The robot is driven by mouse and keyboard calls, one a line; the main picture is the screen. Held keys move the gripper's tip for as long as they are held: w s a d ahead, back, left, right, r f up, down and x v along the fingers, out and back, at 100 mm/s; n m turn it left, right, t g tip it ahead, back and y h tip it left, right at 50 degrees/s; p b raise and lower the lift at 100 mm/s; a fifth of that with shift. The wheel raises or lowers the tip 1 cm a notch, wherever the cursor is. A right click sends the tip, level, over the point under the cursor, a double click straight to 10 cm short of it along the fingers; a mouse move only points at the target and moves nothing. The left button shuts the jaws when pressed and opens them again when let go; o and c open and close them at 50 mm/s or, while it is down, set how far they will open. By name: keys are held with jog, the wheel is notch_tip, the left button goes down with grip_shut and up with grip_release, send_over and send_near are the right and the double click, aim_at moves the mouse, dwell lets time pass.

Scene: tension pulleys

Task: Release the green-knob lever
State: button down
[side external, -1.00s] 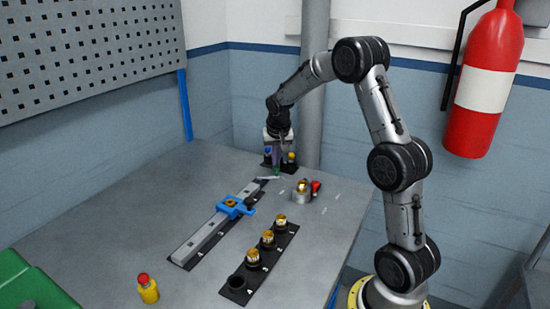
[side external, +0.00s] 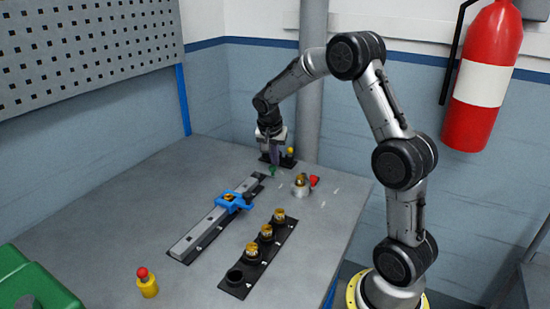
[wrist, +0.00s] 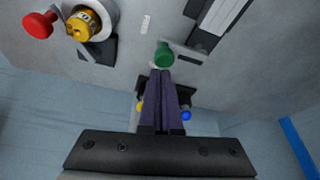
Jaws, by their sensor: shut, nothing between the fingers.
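The green knob (wrist: 164,55) of the lever shows just beyond my fingertips in the wrist view. In the side view the green knob (side external: 273,171) is small, at the far end of the table. My gripper (side external: 274,161) points down just above or beside it. In the wrist view my gripper (wrist: 162,73) has its two dark purple fingers together with nothing between them. I cannot tell whether the fingertips touch the knob. Most of the lever's arm is hard to make out.
A red knob (wrist: 38,24) and a brass pulley (wrist: 84,25) stand nearby. A rail with a blue carriage (side external: 234,201) and a black strip with brass pulleys (side external: 265,234) lie nearer. A black stand with yellow (wrist: 140,107) and blue (wrist: 186,114) knobs is behind my fingers. A red-topped button (side external: 147,284) stands in front.

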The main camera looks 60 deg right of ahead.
jog(key=shift+d, duration=0.1)
dwell(0.3)
jog(key=shift+d, duration=0.25)
jog(key=d, duration=0.1)
jog(key=d+r, duration=0.1)
jog(key=d, duration=0.1)
jog(key=shift+w+d+r, duration=0.1)
jog(key=shift+w+r, duration=0.2)
jog(key=shift+w, duration=0.05)
jog(key=v, duration=0.9)
jog(key=shift+a, duration=0.25)
jog(key=shift+w, duration=0.1)
jog(key=s+a+r+n+t, duration=0.2)
jog(key=s+a+r, duration=0.25)
jog(key=a, duration=0.35)
jog(key=s+a+r+n+t, duration=0.2)
jog(key=s+a+r, duration=0.2)
jog(key=a+r, duration=0.25)
jog(key=s+a+f+n+y, duration=0.2)
jog(key=s+a+f+n, duration=0.3)
jog(key=s, duration=0.2)
jog(key=s+a+f+n+y, duration=0.1)
jog(key=s+a+f+n, duration=0.4)
jog(key=s, duration=0.3)
jog(key=shift+s+a+f+n+t+y, duration=0.2)
jog(key=shift+s+a+n+t+y, duration=0.1)
jog(key=shift+a+n+y, duration=0.25)
